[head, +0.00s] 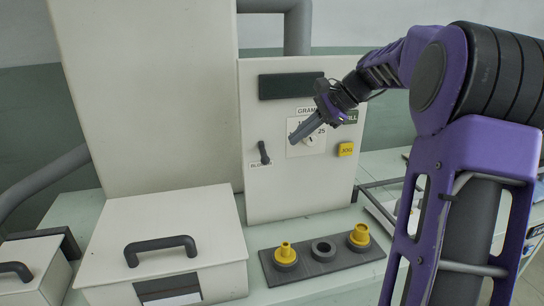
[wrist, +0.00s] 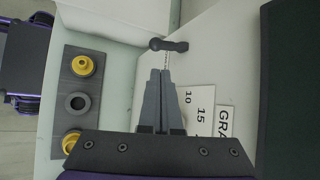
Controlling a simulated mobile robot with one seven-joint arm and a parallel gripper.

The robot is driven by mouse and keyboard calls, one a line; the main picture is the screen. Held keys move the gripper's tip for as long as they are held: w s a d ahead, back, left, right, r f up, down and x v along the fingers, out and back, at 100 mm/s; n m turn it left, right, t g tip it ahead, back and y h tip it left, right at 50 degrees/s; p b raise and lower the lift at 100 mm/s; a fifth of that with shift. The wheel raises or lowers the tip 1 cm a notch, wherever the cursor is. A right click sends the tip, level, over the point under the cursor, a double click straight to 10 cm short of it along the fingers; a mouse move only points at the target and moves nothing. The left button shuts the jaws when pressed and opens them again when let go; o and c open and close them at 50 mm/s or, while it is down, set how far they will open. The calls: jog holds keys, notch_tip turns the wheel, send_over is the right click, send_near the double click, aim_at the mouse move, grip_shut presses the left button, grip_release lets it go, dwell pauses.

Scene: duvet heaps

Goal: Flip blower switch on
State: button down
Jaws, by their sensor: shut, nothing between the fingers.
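The blower switch (head: 263,152) is a small black lever on the left of the pale panel, just above a label that reads like "BLOWER" (head: 260,164). In the head view it stands near vertical with a slight tilt; I cannot tell whether it is on or off. In the wrist view the lever (wrist: 168,45) lies just beyond my fingertips. My gripper (head: 292,140) is shut and empty, to the right of the switch and in front of the dial plate. Its fingers also show in the wrist view (wrist: 160,72), with a visible gap to the lever.
The dial plate (head: 296,151) is partly hidden by my gripper. A yellow jog button (head: 346,149) and a dark display (head: 290,86) are on the same panel. Below stands a dark block (head: 318,266) with yellow fittings (head: 285,252). A lidded white box (head: 165,230) stands lower left.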

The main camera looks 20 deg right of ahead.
aim_at(264, 155)
jog(key=shift+s+d, duration=0.15)
jog(key=shift+d, duration=0.05)
jog(key=b+x, duration=0.2)
jog(key=x, duration=0.8)
jog(key=shift+a+r+p, duration=0.1)
jog(key=shift+r+p, duration=0.1)
jog(key=shift+p, duration=0.45)
